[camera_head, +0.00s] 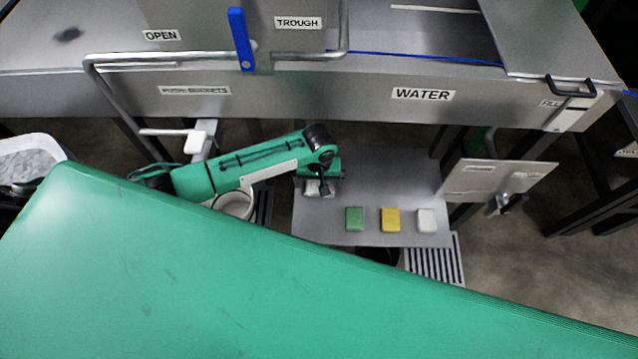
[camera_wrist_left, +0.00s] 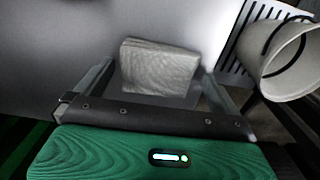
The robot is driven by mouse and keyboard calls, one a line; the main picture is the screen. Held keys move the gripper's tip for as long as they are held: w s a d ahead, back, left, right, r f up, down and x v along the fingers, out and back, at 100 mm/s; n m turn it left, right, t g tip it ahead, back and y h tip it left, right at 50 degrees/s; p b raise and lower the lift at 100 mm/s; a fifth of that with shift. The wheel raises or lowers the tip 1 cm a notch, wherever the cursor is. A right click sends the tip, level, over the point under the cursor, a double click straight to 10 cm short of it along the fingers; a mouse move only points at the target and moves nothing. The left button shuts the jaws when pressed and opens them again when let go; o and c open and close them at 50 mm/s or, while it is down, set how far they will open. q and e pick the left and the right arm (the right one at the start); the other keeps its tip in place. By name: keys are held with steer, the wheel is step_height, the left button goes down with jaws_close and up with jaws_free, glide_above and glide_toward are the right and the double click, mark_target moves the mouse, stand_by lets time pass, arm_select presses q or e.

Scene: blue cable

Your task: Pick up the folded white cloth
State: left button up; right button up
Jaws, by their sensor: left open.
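The folded white cloth (camera_wrist_left: 158,68) lies on a grey board and shows as a ribbed, pale block in the left wrist view. In the head view only a small part of the cloth (camera_head: 313,189) shows beneath my left gripper (camera_head: 322,184). My left gripper is open, with one finger on each side of the cloth in the wrist view. I cannot tell whether the fingers touch it. My right gripper is in neither view.
The grey board (camera_head: 350,170) also bears a green block (camera_head: 354,219), a yellow block (camera_head: 390,219) and a white block (camera_head: 426,220). A white bucket (camera_head: 235,205) stands left of it. The metal trough labelled WATER (camera_head: 300,95) runs behind.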

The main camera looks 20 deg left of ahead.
mark_target(319, 183)
arm_select(q)
steer(key=c, duration=0.9)
step_height(319, 183, up, 10)
steer(key=o, duration=0.3)
steer(key=shift+c, duration=1.1)
steer(key=shift+s, duration=0.1)
